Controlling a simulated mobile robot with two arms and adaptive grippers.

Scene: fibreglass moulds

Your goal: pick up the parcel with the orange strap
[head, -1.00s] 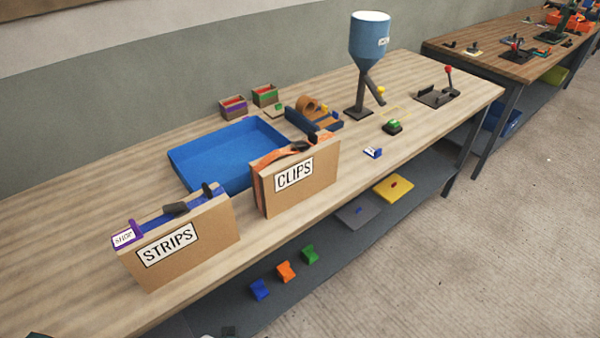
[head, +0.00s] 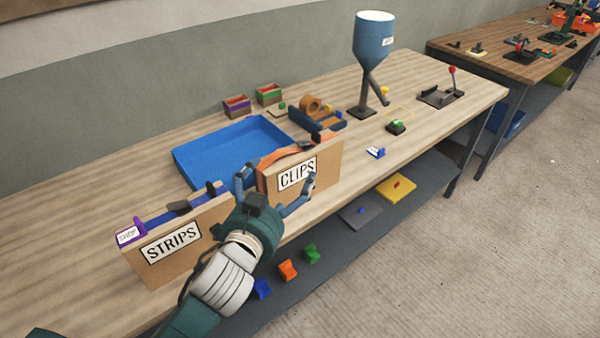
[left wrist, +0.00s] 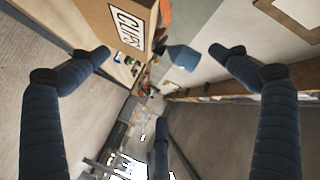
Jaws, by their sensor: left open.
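The parcel with the orange strap (head: 328,165) is a brown box labelled CLIPS, upright on the bench; the orange strap (head: 280,153) runs over its top. It also shows at the top left of the left wrist view (left wrist: 108,22). My left gripper (head: 274,188) is open and empty at the parcel's front-left. In the head view one finger overlaps the parcel's left edge and another its lower front. In the left wrist view the parcel lies up and left of centre, towards the left finger; contact cannot be told. My right gripper is in neither view.
A STRIPS box (head: 190,258) with a blue strap stands left of the gripper. A blue tray (head: 181,163) lies behind. A blue hopper (head: 373,50) stands further right. Small coloured blocks sit on the shelf below. The bench front right of the parcel is mostly clear.

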